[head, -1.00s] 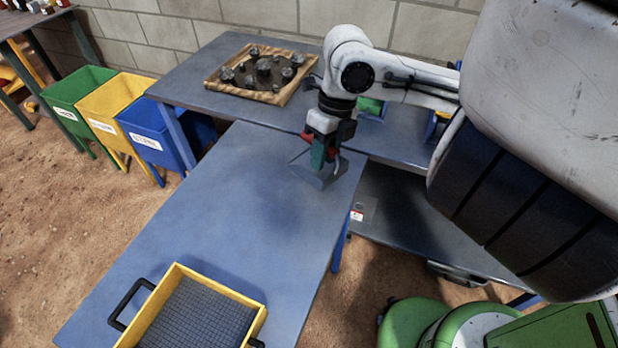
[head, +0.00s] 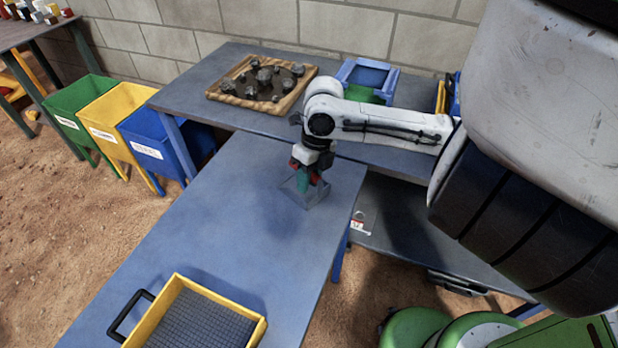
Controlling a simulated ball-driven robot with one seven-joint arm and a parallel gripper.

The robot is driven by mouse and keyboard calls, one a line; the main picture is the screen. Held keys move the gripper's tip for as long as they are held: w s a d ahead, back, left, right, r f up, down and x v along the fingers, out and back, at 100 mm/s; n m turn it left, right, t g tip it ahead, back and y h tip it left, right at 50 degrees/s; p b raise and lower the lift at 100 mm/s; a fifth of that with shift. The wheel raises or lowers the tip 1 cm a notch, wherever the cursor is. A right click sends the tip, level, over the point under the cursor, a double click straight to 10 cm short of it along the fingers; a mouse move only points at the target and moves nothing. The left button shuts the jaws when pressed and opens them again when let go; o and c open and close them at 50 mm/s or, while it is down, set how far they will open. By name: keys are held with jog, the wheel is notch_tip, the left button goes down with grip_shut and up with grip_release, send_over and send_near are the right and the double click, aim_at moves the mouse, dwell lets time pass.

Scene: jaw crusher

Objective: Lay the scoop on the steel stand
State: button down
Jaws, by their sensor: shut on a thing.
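My gripper (head: 308,178) is shut on the scoop and holds it by its green handle (head: 303,182), low over the blue-grey table near its right edge. The scoop's grey metal pan (head: 308,198) hangs below the fingers. It is small and close in colour to the tabletop, so I cannot tell whether it touches the surface. I cannot make out a separate steel stand for certain; it may be hidden by or blend with the scoop and my gripper.
A yellow-rimmed sieve (head: 258,332) lies at the near end of the table (head: 215,235). Behind are a wooden tray (head: 233,99) with dark rocks and a blue frame (head: 367,75). Green, yellow and blue bins stand at left. The middle of the table is clear.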

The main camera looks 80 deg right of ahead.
jog(key=c, duration=0.8)
grip_release()
jog(key=shift+c, duration=0.2)
notch_tip(320, 180, up, 12)
jog(key=s+d, duration=0.1)
jog(key=d, duration=0.1)
jog(key=shift+s, duration=0.25)
